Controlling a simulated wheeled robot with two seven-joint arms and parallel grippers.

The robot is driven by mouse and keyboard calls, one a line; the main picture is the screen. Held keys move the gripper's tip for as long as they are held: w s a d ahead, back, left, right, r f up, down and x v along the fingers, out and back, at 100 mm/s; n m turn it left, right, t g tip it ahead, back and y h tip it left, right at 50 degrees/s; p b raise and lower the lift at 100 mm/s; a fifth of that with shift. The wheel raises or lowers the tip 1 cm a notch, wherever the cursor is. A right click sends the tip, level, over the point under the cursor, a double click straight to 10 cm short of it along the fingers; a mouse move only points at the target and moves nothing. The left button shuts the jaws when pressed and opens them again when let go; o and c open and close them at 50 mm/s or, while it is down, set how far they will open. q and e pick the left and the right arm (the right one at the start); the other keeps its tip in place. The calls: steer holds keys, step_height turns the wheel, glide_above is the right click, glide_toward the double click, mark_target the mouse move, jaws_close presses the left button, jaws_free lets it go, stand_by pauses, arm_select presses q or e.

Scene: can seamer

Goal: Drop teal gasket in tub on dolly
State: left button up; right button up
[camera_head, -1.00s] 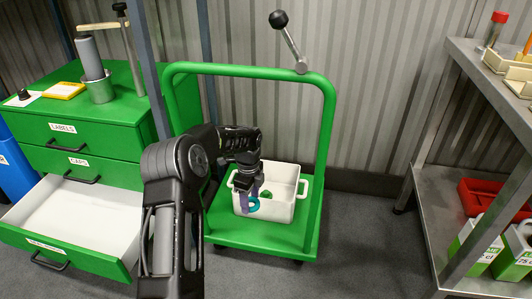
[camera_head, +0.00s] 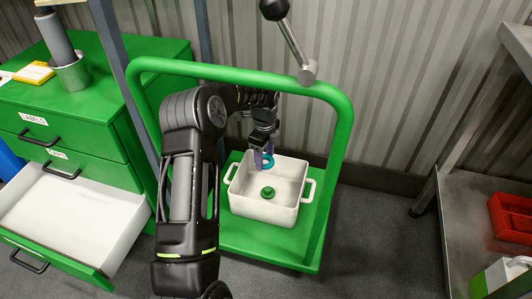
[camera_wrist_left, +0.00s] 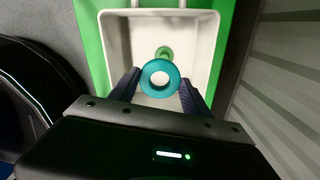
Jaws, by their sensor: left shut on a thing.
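A teal gasket (camera_head: 267,161), a thick ring, is held between the fingertips of my left gripper (camera_head: 263,158). It also shows in the left wrist view (camera_wrist_left: 160,78), between the two dark fingers. The white tub (camera_head: 262,210) with side handles stands on the green dolly (camera_head: 235,235). The gripper and gasket are over the back part of the tub, and the tub's opening lies behind the ring in the wrist view. A small green object (camera_head: 268,192) lies on the tub's floor. My right gripper is not in view.
The dolly's green push handle (camera_head: 240,75) arches behind my left arm. A green cabinet (camera_head: 100,120) with an open white drawer (camera_head: 75,215) stands at the left. A steel shelf unit (camera_head: 480,200) with a red bin (camera_head: 512,218) stands at the right.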

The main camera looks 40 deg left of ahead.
arm_select(q)
steer(key=shift+f, duration=0.1)
step_height(320, 180, down, 6)
steer(key=b, duration=0.5)
steer(key=o, duration=1.4)
steer(key=shift+r, duration=0.2)
step_height(320, 180, up, 8)
steer(key=p, duration=0.3)
steer(key=shift+f, duration=0.15)
steer(key=shift+f, duration=0.1)
